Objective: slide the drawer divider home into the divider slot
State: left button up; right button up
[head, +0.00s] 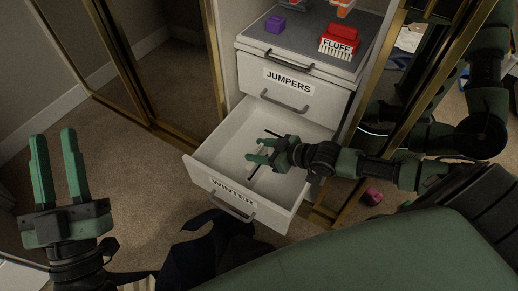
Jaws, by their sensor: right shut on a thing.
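The open bottom drawer (205,166), labelled WINTER, is pulled out toward me. My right gripper (258,156) reaches into it from the right, its fingers pointing left. It is shut on the drawer divider (254,171), a small pale piece mostly hidden by the fingers and hard to tell from the white drawer. The divider slot cannot be made out, and I cannot tell whether the divider touches the drawer floor. My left gripper (54,140) is open and empty, fingers up, at the far left, well apart from the drawer.
Above is a shut JUMPERS drawer (258,82). Gold-framed mirror doors stand on both sides. Dark cloth (215,240) lies before the drawer; a pink block (373,196) lies on the carpet.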

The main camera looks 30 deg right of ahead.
pick_arm(q)
jog(key=shift+w+f, duration=0.15)
jog(key=shift+f, duration=0.05)
dwell(0.6)
jog(key=shift+w+f+g+p, duration=0.3)
jog(key=shift+w+f+g, duration=0.2)
jog(key=shift+f+g, duration=0.25)
jog(key=shift+f, duration=0.2)
dwell(0.5)
jog(key=shift+w+f+g+y, duration=0.2)
jog(key=shift+f+g+y, duration=0.1)
jog(key=shift+f, duration=0.2)
jog(key=shift+w+f+g+y, duration=0.15)
jog(key=shift+f+g+y, duration=0.15)
jog(key=shift+f, duration=0.2)
jog(key=shift+r, duration=0.1)
pick_arm(e)
jog(key=shift+f, duration=0.2)
pick_arm(q)
jog(key=shift+s+r+t+h, duration=0.25)
jog(key=shift+r+t+h, duration=0.2)
jog(key=shift+r, duration=0.4)
